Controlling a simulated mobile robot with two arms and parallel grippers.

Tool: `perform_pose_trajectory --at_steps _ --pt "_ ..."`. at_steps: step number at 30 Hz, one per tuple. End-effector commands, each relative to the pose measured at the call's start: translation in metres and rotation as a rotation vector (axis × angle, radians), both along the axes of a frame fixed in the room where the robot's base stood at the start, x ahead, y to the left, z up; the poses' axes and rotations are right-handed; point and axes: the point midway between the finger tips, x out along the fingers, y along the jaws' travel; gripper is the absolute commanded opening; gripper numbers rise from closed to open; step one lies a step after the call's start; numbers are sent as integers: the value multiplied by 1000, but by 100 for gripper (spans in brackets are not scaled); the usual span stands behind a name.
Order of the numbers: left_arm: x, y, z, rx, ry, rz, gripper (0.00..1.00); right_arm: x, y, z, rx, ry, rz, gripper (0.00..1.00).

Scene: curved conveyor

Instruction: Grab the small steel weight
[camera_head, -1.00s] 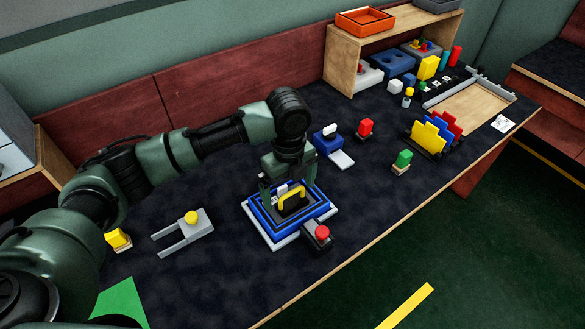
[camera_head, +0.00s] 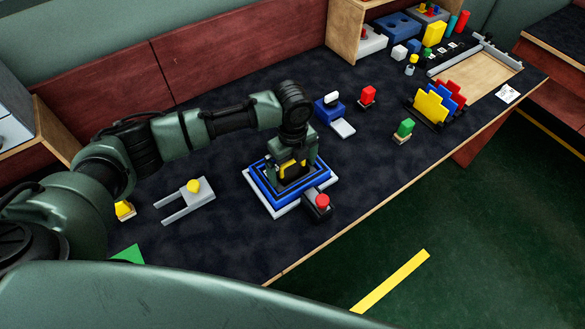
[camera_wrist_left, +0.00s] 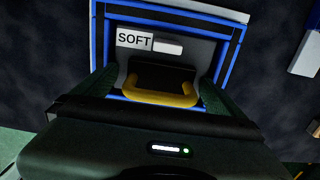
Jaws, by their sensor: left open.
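My left gripper (camera_head: 293,166) is pointed down over a blue stepped tray (camera_head: 262,183) on the dark table. In the left wrist view the open fingers (camera_wrist_left: 160,92) stand on either side of a dark block with a yellow handle (camera_wrist_left: 160,98); I cannot tell whether they touch it. A white label reading SOFT (camera_wrist_left: 134,39) lies beside a small pale bar (camera_wrist_left: 168,48) in the tray (camera_wrist_left: 226,62). Nothing is plainly marked as the small steel weight. A small grey cylinder with a yellow top (camera_head: 411,68) stands far right. My right gripper is out of view.
A black box with a red button (camera_head: 322,203) touches the tray's front right. A grey fork-shaped piece (camera_head: 190,198) lies to the left.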

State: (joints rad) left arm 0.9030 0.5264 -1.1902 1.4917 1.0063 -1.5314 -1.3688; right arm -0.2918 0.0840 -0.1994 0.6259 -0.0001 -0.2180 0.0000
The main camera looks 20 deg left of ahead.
Motion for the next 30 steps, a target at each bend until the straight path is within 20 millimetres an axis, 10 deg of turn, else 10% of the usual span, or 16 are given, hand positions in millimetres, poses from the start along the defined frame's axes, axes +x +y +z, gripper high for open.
perform_pose_trajectory --at_steps 2,12,30 --pt "0 0 0 0 0 0 97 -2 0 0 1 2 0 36" --pt "0 0 1 0 0 0 4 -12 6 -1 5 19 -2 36" --pt "2 0 37 -2 -6 0 4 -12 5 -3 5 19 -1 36"
